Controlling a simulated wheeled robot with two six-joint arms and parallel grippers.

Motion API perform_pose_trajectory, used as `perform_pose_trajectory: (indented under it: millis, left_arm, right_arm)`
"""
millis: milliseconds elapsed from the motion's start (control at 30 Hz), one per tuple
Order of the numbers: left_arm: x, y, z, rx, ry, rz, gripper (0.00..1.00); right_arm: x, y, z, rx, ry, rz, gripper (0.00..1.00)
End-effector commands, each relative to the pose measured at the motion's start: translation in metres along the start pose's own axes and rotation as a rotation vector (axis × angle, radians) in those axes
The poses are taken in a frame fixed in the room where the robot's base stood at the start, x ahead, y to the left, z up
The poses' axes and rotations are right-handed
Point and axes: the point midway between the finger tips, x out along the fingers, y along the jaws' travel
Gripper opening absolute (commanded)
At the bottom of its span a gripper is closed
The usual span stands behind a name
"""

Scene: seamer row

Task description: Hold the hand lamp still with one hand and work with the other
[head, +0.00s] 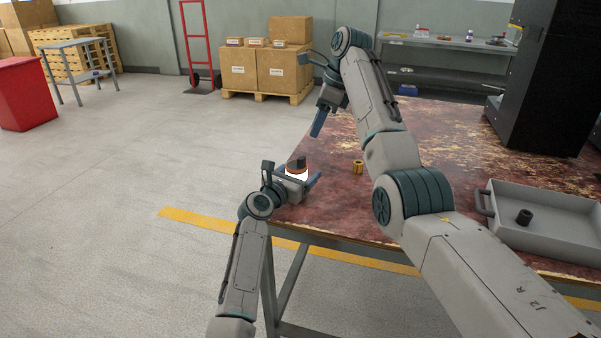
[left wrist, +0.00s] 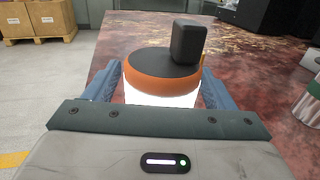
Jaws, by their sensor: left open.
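The hand lamp (head: 297,167) stands upright near the left edge of the worn red-brown table (head: 335,205). It has an orange rim, a dark top with a black block, and a glowing white body. My left gripper (head: 298,180) is open around it. In the left wrist view the lamp (left wrist: 160,75) sits between the two blue fingers, and the lower part of its body is hidden by the gripper. My right gripper (head: 319,120) hangs above the table's far left edge, pointing down, with nothing seen in it. Its finger gap cannot be made out.
A small brass-coloured part (head: 358,167) stands on the table right of the lamp. A grey tray (head: 545,233) with a black round part (head: 524,217) in it is at the right. A tall black cabinet (head: 555,80) rises at the back right. The middle of the table is mostly clear.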

Motion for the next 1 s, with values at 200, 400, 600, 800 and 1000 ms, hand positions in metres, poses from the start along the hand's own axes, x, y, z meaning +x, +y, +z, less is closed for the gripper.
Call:
perform_pose_trajectory:
  millis: [200, 400, 600, 800, 1000]
  left_arm:
    - [0.005, 0.0, 0.0, 0.0, 0.0, 0.0, 0.77]
    - [0.005, 0.0, 0.0, 0.0, 0.0, 0.0, 0.7]
    - [0.004, 0.0, 0.0, 0.0, 0.0, 0.0, 0.3]
    - [0.004, 0.0, -0.001, 0.0, 0.0, 0.0, 0.26]
    - [0.004, 0.0, 0.0, 0.0, 0.0, 0.0, 0.26]
  right_arm:
    - [0.0, 0.0, 0.0, 0.0, 0.0, 0.0, 0.36]
    - [0.0, 0.0, 0.0, 0.0, 0.0, 0.0, 0.36]
    - [0.0, 0.0, 0.0, 0.0, 0.0, 0.0, 0.36]
    - [0.003, -0.003, -0.005, 0.008, -0.025, -0.007, 0.05]
    - [0.022, -0.016, -0.036, 0.056, -0.209, -0.054, 0.0]
